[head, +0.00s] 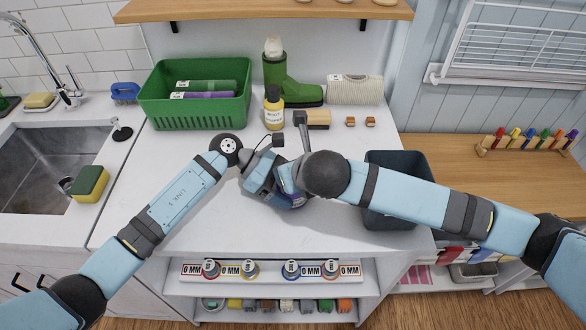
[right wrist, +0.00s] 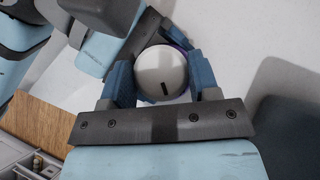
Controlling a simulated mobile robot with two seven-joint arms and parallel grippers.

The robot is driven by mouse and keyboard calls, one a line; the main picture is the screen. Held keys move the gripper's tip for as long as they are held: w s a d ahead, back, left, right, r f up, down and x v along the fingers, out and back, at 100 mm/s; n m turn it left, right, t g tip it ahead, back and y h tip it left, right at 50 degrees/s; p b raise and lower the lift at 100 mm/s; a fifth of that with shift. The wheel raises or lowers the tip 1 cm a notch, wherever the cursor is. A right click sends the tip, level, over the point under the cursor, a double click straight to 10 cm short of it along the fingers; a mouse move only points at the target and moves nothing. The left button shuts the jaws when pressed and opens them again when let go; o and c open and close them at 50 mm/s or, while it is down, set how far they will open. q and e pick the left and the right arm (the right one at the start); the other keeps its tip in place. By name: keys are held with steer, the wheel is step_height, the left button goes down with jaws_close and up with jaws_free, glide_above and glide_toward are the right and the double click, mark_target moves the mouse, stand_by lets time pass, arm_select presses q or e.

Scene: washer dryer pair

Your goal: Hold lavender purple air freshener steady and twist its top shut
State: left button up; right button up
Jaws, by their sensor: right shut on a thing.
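The lavender purple air freshener (head: 293,201) stands on the white counter near its front middle, mostly hidden by my arms in the head view. In the right wrist view its round pale grey top (right wrist: 160,72), with a short dark mark, sits between the blue fingers of my right gripper (right wrist: 163,82). The right gripper is shut on this top, and a thin purple edge shows behind it. My left gripper (head: 275,188) is low beside the freshener from the left; its fingertips are largely hidden, so its grip is unclear.
A green basket (head: 152,115), a yellow bottle (head: 273,112) and a green boot (head: 290,92) stand behind. A brush (head: 317,122) lies near the back. A dark bin (head: 395,222) is close on the right, under my right arm. The counter's left front is clear.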

steer(key=shift+f, duration=0.1)
stand_by(0.3)
steer(key=o, duration=0.7)
steer(key=shift+d, duration=0.1)
steer(key=shift+c, duration=0.2)
